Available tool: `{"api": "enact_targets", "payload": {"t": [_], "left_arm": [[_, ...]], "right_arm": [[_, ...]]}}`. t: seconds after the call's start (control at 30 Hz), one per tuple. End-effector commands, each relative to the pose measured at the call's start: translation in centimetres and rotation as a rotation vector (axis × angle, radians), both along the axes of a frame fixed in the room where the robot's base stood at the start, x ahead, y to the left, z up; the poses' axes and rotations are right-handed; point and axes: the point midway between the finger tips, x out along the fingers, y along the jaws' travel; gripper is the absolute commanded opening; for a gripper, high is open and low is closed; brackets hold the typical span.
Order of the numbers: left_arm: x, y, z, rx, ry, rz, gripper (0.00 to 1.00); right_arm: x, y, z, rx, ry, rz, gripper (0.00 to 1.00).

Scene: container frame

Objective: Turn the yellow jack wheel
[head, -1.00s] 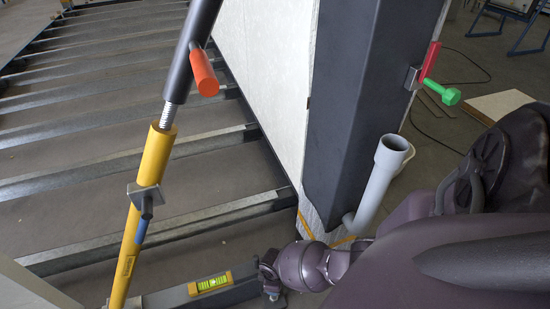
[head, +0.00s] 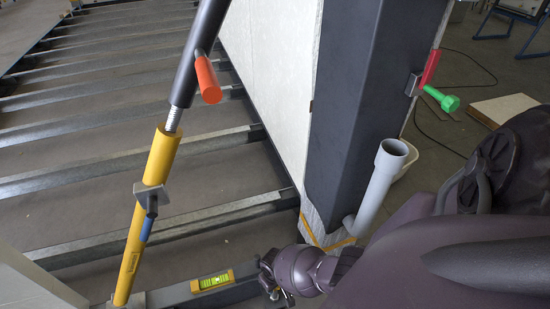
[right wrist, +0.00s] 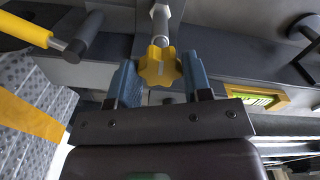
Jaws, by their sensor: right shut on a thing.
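The yellow jack wheel (right wrist: 158,68) is a small lobed knob on a grey metal screw rod, seen in the right wrist view. My right gripper (right wrist: 160,80) has its two blue fingers on either side of the wheel, shut on it. In the head view my right gripper (head: 272,281) is low, beside the dark beam at the foot of the post. The wheel itself cannot be made out there. My left gripper is not in view.
A yellow-and-dark prop (head: 150,190) with an orange handle (head: 208,80) stands left. A spirit level (head: 213,280) lies on the beam. A dark post (head: 358,110) and a grey pipe (head: 380,185) rise near my right arm. A red-and-green clamp (head: 440,95) is on the post.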

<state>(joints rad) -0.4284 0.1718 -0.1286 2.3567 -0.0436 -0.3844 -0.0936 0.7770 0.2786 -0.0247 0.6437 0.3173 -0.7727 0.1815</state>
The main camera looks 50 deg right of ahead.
Motion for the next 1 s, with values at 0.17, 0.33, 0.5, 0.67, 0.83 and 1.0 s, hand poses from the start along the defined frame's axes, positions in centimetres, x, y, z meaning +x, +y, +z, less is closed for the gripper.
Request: {"api": "enact_targets", "payload": {"t": [0.17,0.33,0.5,0.67,0.83,1.0], "left_arm": [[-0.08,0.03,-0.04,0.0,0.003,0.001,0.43],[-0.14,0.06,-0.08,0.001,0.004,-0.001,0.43],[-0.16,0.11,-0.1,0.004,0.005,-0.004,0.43],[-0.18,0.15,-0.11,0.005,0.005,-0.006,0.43],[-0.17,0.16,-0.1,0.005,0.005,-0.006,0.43],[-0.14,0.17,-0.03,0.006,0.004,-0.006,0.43]], "right_arm": [[-0.11,-0.01,-0.08,-0.001,0.002,-0.026,0.21],[-0.13,0.0,-0.09,-0.001,0.002,-0.03,0.21],[-0.14,0.0,-0.1,-0.001,0.002,-0.029,0.21],[-0.13,0.0,-0.09,-0.001,0.002,-0.029,0.6],[-0.08,0.01,-0.05,0.0,0.001,-0.028,0.71],[-0.02,0.0,0.04,0.0,0.0,-0.028,0.71]]}}
